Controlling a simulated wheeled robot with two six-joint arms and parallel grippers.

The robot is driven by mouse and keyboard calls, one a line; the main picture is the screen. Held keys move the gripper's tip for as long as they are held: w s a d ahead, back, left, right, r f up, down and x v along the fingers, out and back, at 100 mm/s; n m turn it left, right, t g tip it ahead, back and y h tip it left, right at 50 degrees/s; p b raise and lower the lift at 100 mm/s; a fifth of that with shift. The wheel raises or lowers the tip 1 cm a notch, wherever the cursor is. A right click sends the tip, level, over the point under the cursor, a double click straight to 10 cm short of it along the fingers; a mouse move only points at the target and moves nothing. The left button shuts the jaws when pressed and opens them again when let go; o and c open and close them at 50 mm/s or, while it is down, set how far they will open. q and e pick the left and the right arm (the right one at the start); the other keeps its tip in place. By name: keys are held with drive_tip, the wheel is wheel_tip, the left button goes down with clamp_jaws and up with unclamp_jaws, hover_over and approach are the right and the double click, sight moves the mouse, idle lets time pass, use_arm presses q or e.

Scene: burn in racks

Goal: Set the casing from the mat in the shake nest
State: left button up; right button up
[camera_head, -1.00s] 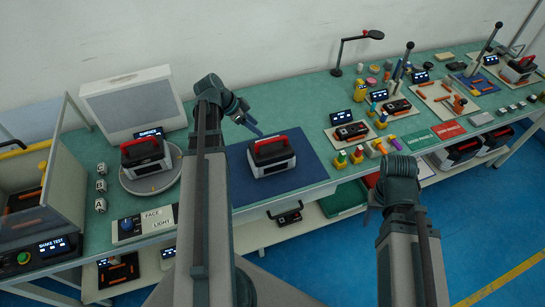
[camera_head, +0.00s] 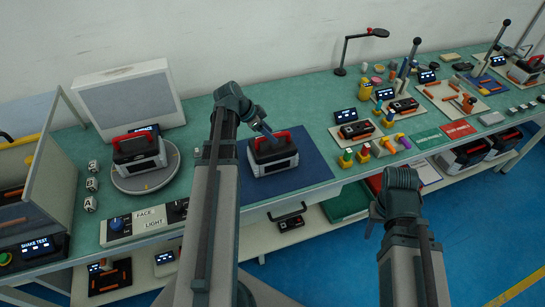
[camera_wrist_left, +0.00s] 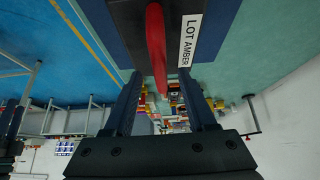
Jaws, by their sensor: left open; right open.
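The casing (camera_head: 273,157) is a grey and black box with a red top handle, standing upright on the dark blue mat (camera_head: 316,170). My left gripper (camera_head: 266,133) is at the left part of its handle. In the left wrist view the red handle (camera_wrist_left: 156,45) lies between my two open fingers (camera_wrist_left: 160,95), with a "LOT AMBER" label (camera_wrist_left: 190,40) beside it. My right gripper (camera_head: 372,222) is over the front of the bench, away from the casing; its fingers are mostly hidden. The shake-test station (camera_head: 50,185), with its shield, is at the left edge; the nest inside is only partly visible.
A similar red-handled casing (camera_head: 139,152) stands on a round turntable (camera_head: 168,178) left of the mat. A PACE/LIGHT control box (camera_head: 148,220) is in front of it. A desk lamp (camera_head: 340,70) is behind.

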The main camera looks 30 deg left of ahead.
use_arm(q)
drive_tip(key=b+x, duration=0.1)
drive_tip(key=x, duration=0.1)
drive_tip(key=shift+w+f, duration=0.15)
drive_tip(key=shift+f, duration=0.2)
drive_tip(key=shift+r, duration=0.1)
use_arm(e)
wheel_tip(320, 180, down, 2)
drive_tip(key=shift+f, duration=0.15)
use_arm(q)
clamp_jaws()
idle(0.8)
